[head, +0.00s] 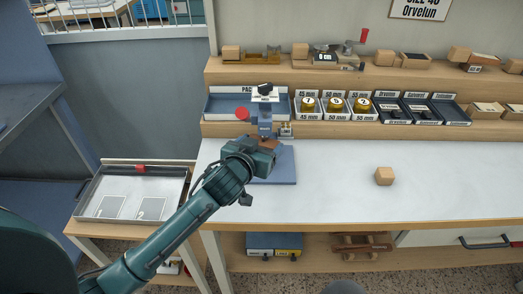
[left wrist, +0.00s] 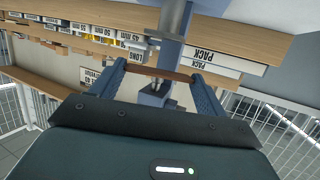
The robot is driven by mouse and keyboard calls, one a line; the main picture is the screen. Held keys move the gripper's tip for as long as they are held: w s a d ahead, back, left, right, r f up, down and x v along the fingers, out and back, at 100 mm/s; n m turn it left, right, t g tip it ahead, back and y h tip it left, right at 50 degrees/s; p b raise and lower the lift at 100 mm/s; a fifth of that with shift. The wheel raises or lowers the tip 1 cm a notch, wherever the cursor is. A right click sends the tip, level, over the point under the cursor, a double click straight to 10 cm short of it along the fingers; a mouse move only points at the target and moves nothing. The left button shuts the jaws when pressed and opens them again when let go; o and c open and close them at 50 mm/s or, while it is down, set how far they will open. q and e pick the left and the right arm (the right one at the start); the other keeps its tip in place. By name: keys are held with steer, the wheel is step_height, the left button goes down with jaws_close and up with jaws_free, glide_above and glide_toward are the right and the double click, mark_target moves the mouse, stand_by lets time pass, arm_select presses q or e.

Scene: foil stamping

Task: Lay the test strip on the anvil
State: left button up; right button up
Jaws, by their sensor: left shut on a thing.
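The stamping press stands on the bench with its blue base plate (head: 283,168), upright column and dark top knob (head: 265,88). My left gripper (head: 265,142) is in front of the press and covers much of its lower part. In the left wrist view the gripper (left wrist: 160,73) is shut on a thin brown test strip (left wrist: 158,73), which spans between the two fingers. The strip passes close to the blue press parts (left wrist: 155,96). The anvil is not clearly visible, and I cannot tell whether the strip touches it. My right gripper is not in view.
Foil rolls (head: 335,104) and labelled trays (head: 390,110) stand behind. A red round item (head: 241,113) lies behind the press.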

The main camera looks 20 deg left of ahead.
arm_select(q)
steer(key=shift+w+f, duration=0.1)
steer(key=shift+w, duration=0.4)
steer(key=shift+f, duration=1.65)
steer(key=shift+f, duration=0.15)
steer(key=o, duration=1)
